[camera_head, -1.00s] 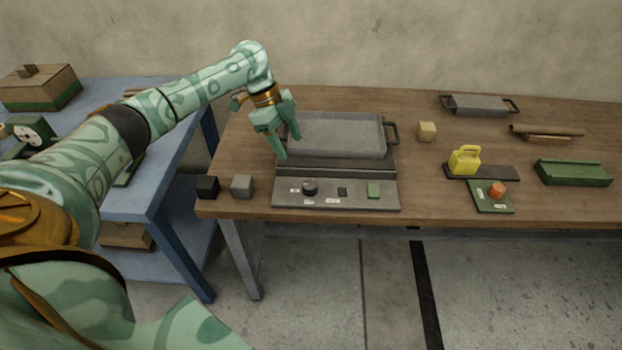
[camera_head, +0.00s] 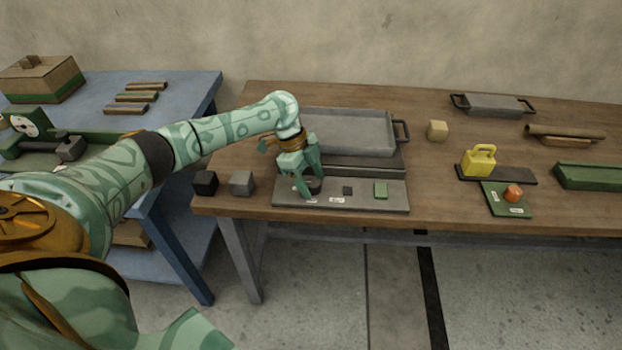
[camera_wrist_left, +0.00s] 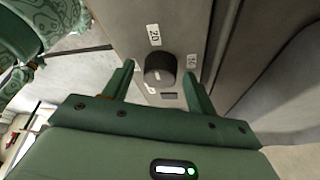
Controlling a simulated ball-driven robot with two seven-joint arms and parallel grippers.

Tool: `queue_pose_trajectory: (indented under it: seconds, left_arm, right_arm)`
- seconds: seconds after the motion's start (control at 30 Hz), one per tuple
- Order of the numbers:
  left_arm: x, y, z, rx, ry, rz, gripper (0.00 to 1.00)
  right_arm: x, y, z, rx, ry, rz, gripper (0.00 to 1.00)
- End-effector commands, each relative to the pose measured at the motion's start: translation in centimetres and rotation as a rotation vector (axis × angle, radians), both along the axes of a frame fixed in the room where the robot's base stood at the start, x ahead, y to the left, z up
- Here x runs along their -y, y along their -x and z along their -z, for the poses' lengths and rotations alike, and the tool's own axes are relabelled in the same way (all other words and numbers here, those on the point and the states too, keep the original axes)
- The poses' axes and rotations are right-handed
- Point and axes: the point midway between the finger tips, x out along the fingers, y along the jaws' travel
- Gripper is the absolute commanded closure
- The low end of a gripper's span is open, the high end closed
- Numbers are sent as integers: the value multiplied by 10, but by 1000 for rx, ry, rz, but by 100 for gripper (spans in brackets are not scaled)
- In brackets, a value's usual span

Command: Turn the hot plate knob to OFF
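The hot plate's grey control panel (camera_head: 360,203) lies along the front of the wooden table, with the black knob (camera_head: 315,187) at its left end, partly covered by my gripper. My left gripper (camera_head: 312,188) points down over the knob. In the left wrist view, the knob (camera_wrist_left: 160,69) sits between the two spread fingers, with a gap to each side, so the gripper is open. White labels, one reading "20" (camera_wrist_left: 153,35), surround the knob; the others are hard to read. My right gripper is not in view.
A grey tray (camera_head: 350,120) stands on the plate behind the panel. Black (camera_head: 205,182) and grey (camera_head: 242,183) cubes sit to its left. A yellow can-like object (camera_head: 478,160) and an orange knob (camera_head: 513,193) are farther right.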

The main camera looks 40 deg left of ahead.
Motion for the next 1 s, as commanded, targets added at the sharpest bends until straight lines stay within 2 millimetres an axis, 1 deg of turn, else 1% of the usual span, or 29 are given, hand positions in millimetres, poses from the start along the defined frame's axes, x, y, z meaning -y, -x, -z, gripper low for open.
queue_pose_trajectory:
  seconds: [0.03,0.07,0.1,0.13,0.37,0.57,0.77,1.0]
  left_arm:
    - [0,0,0,0,0,0,58]
    - [0,0,0,0,0,0,66]
    - [0,0,0,0,0,0,77]
    - [0,0,0,0,0,0,85]
    - [0,0,-1,0,0,-6,85]
    - [0,1,-3,-1,1,-63,85]
    - [1,2,-6,0,4,-193,85]
    - [2,3,-8,1,3,-411,85]
  right_arm:
    - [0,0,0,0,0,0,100]
    - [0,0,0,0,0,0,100]
    - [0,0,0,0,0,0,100]
    - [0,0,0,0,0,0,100]
    - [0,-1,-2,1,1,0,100]
    - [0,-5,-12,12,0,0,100]
    - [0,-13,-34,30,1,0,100]
    - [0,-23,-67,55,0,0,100]
